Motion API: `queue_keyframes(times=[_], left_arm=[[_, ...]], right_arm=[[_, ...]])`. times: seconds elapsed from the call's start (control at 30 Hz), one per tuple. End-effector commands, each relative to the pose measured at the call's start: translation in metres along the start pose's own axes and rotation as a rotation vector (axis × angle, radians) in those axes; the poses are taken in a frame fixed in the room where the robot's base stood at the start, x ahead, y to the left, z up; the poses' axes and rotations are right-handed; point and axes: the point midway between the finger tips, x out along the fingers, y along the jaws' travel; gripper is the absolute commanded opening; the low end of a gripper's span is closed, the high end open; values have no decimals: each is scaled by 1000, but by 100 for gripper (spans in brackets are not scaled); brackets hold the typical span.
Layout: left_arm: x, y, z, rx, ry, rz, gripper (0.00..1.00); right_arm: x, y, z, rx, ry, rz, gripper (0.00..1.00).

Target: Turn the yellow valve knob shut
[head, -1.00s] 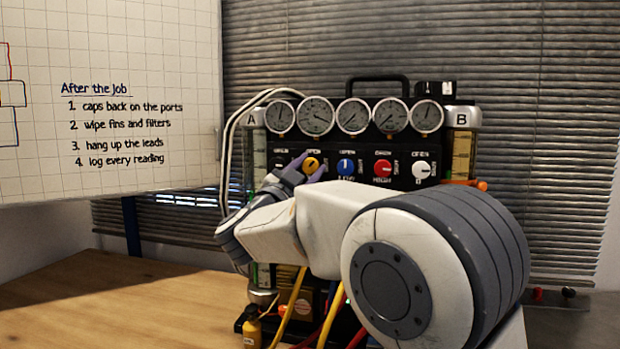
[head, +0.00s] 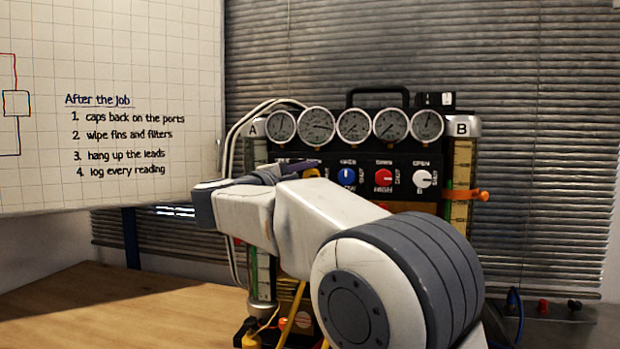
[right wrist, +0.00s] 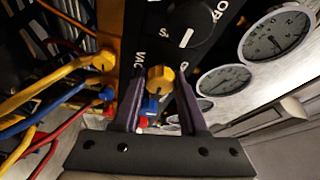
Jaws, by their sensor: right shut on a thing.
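The yellow valve knob (right wrist: 160,79) is on the black front panel of the gauge rig. In the right wrist view it sits between the two fingers of my right gripper (right wrist: 160,82), which is shut on it. In the head view my right gripper (head: 302,169) reaches the panel from the left, below the second gauge. It covers nearly all of the yellow knob and its labels there, so I cannot read the knob's setting. My left gripper is not in view.
A black knob (right wrist: 188,25) is close beside my fingers. The blue knob (head: 347,176), red knob (head: 383,177) and white knob (head: 422,179) are in the same row. Several gauges (head: 354,125) stand above. Coloured hoses (right wrist: 40,90) run close by.

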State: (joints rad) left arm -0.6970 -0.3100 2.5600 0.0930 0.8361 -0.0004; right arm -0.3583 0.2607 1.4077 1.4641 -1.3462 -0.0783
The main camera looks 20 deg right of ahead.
Motion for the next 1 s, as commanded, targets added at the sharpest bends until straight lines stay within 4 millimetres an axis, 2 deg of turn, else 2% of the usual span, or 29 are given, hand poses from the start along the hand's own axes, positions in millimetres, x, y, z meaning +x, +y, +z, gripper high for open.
queue_keyframes(times=[0.7, 0.73, 0.8, 1.0], left_arm=[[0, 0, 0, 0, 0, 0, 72], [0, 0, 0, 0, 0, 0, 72], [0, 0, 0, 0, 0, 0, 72], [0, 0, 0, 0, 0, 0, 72]], right_arm=[[0, 2, -1, 67, 5, 33, 0], [0, 2, -1, 67, 6, 33, 50], [0, 2, -1, 67, 5, 32, 72], [0, 1, 0, 66, 3, 30, 72]])
